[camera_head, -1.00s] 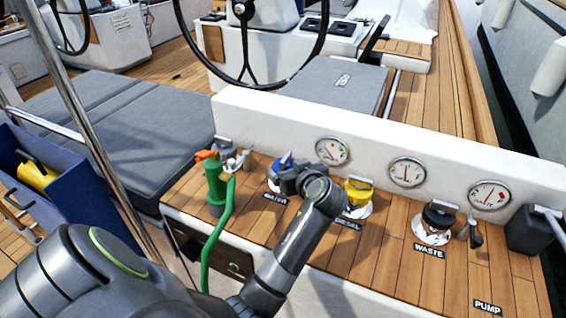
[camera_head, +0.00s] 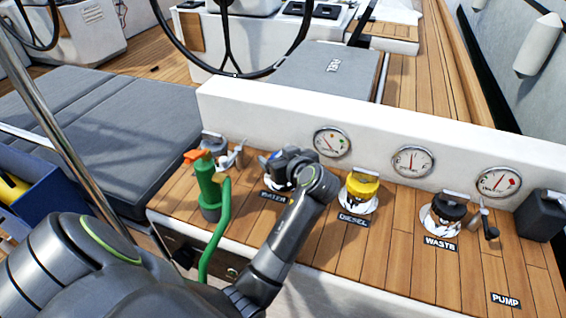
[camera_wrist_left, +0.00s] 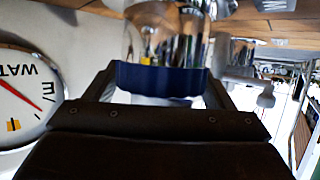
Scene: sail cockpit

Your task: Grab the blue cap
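The blue cap (camera_head: 277,155) sits on the chrome fitting at the WATER label, mostly hidden behind my left gripper (camera_head: 285,165) in the head view. In the left wrist view the blue cap (camera_wrist_left: 160,79) shows as a dark blue band between the two fingers of my left gripper (camera_wrist_left: 161,82). One finger is on each side, very close to its edges. I cannot tell whether they press on it. The chrome fitting (camera_wrist_left: 165,40) shows beyond the cap. My right gripper is not in view.
A green hand pump (camera_head: 208,185) with a green hose stands left of the cap. The yellow DIESEL cap (camera_head: 362,184) and black WASTE cap (camera_head: 449,207) are to the right. A white wall (camera_head: 270,120) with gauges rises behind. The wooden deck (camera_head: 400,245) in front is clear.

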